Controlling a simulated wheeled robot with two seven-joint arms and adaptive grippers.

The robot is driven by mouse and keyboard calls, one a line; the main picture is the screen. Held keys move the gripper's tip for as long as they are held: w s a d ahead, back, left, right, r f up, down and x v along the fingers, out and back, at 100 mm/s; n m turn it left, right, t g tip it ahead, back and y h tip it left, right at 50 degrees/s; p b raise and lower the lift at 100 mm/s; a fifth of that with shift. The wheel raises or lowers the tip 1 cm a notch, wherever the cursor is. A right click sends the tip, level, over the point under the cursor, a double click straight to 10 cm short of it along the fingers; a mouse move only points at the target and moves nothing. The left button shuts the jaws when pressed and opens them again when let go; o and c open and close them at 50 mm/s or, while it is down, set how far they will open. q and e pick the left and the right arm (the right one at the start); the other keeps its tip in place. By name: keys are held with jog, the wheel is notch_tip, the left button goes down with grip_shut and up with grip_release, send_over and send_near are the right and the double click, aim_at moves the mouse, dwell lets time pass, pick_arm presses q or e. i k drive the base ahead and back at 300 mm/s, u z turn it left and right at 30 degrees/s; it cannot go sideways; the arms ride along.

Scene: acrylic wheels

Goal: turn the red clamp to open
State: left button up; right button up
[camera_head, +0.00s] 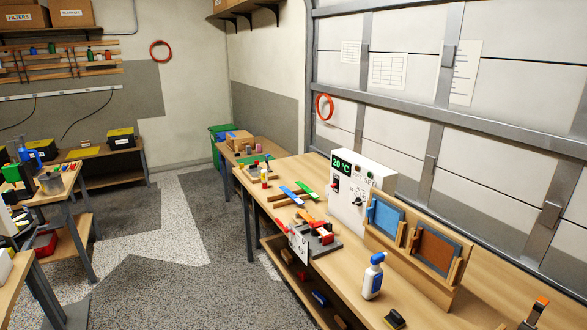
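On the long wooden workbench, a grey block-like device (322,246) sits at the front edge. It carries a red part (323,232), which looks like the red clamp; it is small, and I cannot tell whether it is open or shut. Another small red piece (282,226) sticks out at the device's left, above a pale plate on the bench edge. Neither of my grippers shows clearly in the head view, and nothing is seen touching the device.
A white control box (359,188) with a green display stands behind the device. A blue and white spray bottle (373,276) and wooden racks with blue (386,217) and brown panels (436,250) stand to the right. Blue and green tools (297,191) lie beyond it. The floor in front is clear.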

aim_at(312, 226)
jog(key=i, duration=1)
jog(key=z, duration=0.05)
